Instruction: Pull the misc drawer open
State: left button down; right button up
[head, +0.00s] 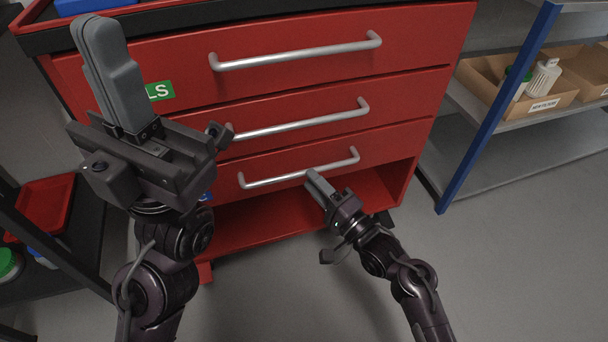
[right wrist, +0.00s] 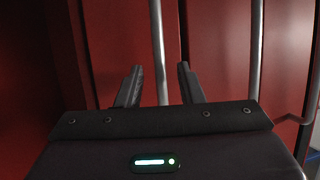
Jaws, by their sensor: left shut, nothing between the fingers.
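The red cabinet has three stacked drawers with silver bar handles, all looking shut. The bottom drawer (head: 293,190) has its handle (head: 262,183) just ahead of my right gripper (head: 318,184). No misc label is readable; a blue label on the bottom drawer (head: 207,196) is mostly hidden behind my left arm. In the right wrist view, my right gripper (right wrist: 160,84) is open, and the handle bar (right wrist: 157,45) runs between its two fingers, with a gap on each side. My left gripper (head: 101,30) is shut and empty, raised in front of the cabinet's left side.
The top drawer (head: 300,85) bears a green label (head: 160,91) ending in "LS". An open red compartment (head: 270,222) lies under the bottom drawer. A shelf with a blue post (head: 490,115) and a cardboard box (head: 550,100) stands at right. The grey floor in front is clear.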

aim_at(304, 171)
jog(key=shift+b+x, duration=0.5)
jog(key=shift+x, duration=1.5)
grip_shut()
